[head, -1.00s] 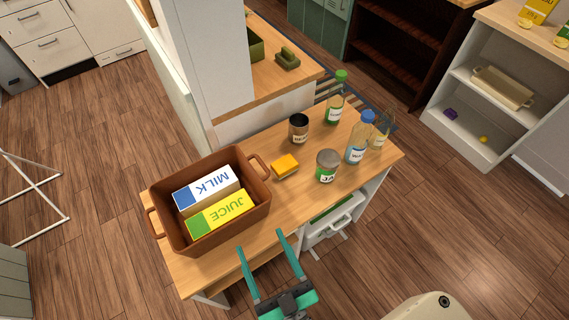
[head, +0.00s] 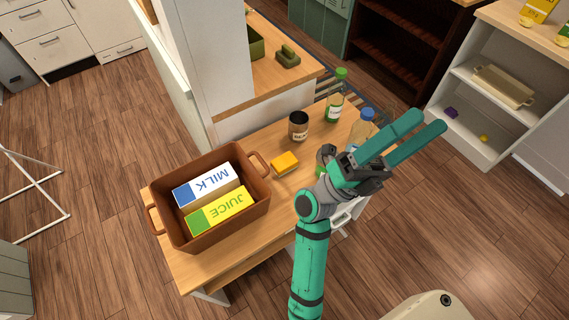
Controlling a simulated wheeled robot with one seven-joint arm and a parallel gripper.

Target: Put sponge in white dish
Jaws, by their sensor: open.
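A yellow-orange block that looks like the sponge (head: 285,162) lies on the wooden table (head: 262,218), just right of the brown bin. A long off-white dish (head: 503,87) stands on the upper shelf of the white shelf unit at the right. My gripper (head: 430,121) is open and empty. It is raised over the table's right end, its fingers pointing right toward the shelf unit, well apart from the sponge. My arm and gripper hide most of the jar and part of the blue-capped bottle.
The brown bin (head: 160,208) holds a milk carton (head: 205,186) and a juice carton (head: 221,210). A dark can (head: 298,127), a green-capped bottle (head: 335,106) and a blue-capped bottle (head: 362,128) stand behind my gripper.

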